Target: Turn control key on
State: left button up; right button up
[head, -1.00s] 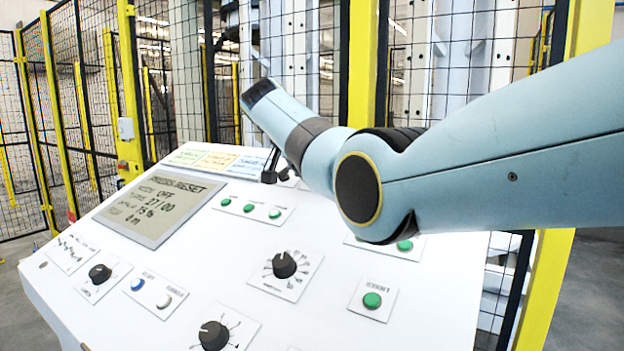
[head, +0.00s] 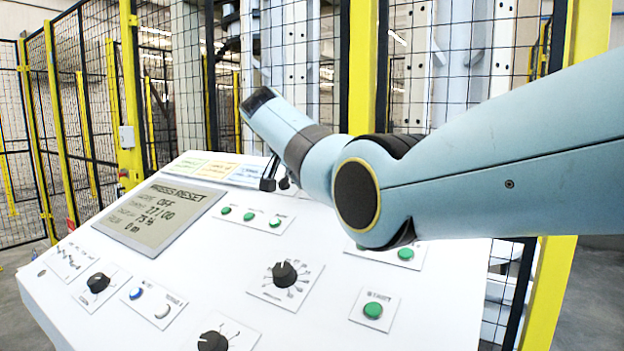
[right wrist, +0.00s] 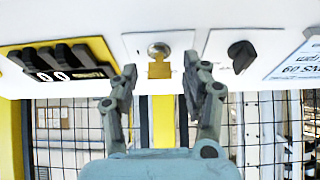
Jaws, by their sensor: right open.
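The control key is yellow and sits in a round silver lock on a white plate in the right wrist view (right wrist: 159,66). My right gripper (right wrist: 157,82) is open and empty, with one finger to each side of the key and the tips near its lower end. I cannot tell whether either finger touches it. In the head view the dark fingertips of my right gripper (head: 277,180) show partly behind my arm, over the panel's far edge. The key is hidden there. My left gripper is not in view.
The white control panel (head: 220,265) has a grey display (head: 160,213) reading OFF, black knobs and green buttons. Yellow-framed fencing (head: 130,90) stands behind.

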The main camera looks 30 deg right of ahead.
jog(key=v, duration=1.2)
jog(key=shift+w, duration=0.1)
